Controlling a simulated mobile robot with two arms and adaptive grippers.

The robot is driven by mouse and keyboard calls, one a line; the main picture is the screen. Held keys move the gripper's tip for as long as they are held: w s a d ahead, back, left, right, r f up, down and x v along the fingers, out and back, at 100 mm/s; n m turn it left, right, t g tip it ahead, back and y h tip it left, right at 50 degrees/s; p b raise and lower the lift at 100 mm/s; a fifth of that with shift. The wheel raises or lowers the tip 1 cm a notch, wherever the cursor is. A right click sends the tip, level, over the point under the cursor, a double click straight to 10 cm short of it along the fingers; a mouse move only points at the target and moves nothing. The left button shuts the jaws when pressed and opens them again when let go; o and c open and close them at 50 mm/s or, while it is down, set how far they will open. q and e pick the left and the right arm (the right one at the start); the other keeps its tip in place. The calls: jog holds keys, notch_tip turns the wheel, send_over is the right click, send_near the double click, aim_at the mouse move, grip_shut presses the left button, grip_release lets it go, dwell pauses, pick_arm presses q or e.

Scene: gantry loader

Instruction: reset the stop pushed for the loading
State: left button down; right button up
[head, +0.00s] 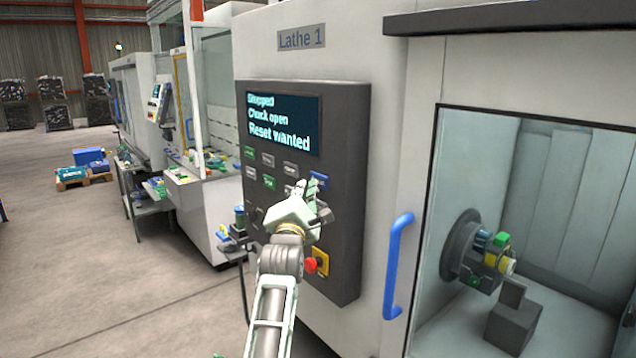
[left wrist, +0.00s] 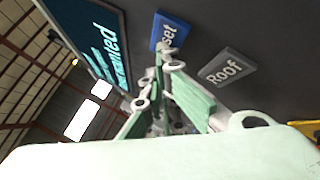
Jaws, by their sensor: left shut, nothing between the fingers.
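The control panel (head: 345,200) of Lathe 1 has a screen (head: 284,124) reading "Stopped", "Chuck open", "Reset wanted"; the first word is faint. The red stop button (head: 310,265) sits on a yellow plate (head: 322,258) low on the panel, partly beside my arm. My left gripper (head: 316,190) is shut and empty in front of the panel, just below the blue reset key (head: 319,177). In the left wrist view, its fingertips (left wrist: 166,52) overlap the lower edge of the blue key (left wrist: 171,31), lettered "set". I cannot tell whether they touch. My right gripper is out of view.
A grey "Roof" key (left wrist: 227,67) lies beside the blue one. A blue door handle (head: 397,265) and the lathe window with a chuck (head: 465,245) are to the right.

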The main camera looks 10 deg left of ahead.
pick_arm(q)
jog(key=shift+w+d, duration=0.15)
dwell(0.3)
jog(key=shift+s+a+p, duration=0.4)
jog(key=shift+s+a, duration=0.05)
jog(key=shift+s, duration=0.25)
jog(key=s+a+p, duration=0.1)
jog(key=s, duration=0.1)
jog(key=s+a+p, duration=0.1)
jog(key=s+a, duration=0.1)
dwell(0.4)
jog(key=shift+w, duration=0.1)
dwell(0.3)
